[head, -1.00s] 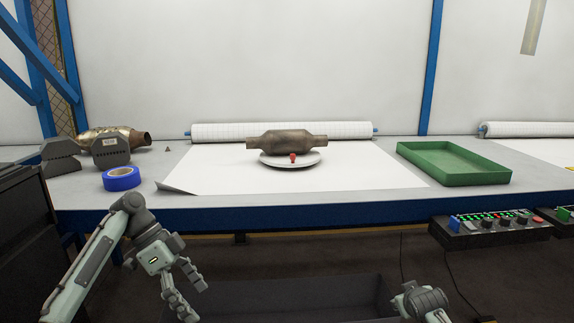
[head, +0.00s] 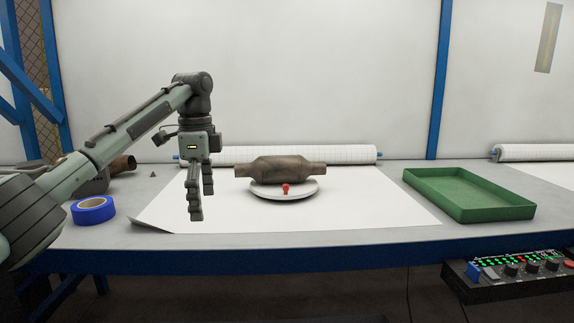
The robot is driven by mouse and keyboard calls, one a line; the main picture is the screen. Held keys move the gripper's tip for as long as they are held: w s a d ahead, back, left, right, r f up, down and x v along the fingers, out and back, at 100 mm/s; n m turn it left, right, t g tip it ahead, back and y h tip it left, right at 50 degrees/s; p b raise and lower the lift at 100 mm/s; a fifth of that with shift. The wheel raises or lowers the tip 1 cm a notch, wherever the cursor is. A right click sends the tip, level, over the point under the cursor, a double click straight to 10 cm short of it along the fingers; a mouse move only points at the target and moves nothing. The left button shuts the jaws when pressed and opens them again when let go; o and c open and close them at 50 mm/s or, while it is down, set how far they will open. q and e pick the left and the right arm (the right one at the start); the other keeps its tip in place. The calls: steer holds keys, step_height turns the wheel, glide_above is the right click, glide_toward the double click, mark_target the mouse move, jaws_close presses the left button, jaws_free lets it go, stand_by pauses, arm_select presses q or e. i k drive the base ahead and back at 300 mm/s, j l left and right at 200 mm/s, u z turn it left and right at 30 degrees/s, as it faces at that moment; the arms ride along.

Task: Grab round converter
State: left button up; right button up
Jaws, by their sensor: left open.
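A rusty brown round converter (head: 281,170) with a pipe stub at each end lies on its side on a round white plate (head: 300,193) in the middle of the table. A small red knob (head: 286,188) shows at the plate's front. My left gripper (head: 200,205) hangs pointing down over the white paper, left of the converter and apart from it. It is open and empty. My right gripper is out of view.
A blue tape roll (head: 93,209) lies at the left. Another converter (head: 122,164) behind it is mostly hidden by my left arm. A green tray (head: 468,209) and a control panel (head: 520,269) are at the right. A paper roll (head: 340,154) lies along the back.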

mark_target(269, 170)
steer(key=i+l, duration=0.3)
steer(key=i, duration=0.2)
steer(key=i+l, duration=0.3)
steer(key=i, duration=0.15)
steer(key=i+l, duration=0.3)
steer(key=i, duration=0.2)
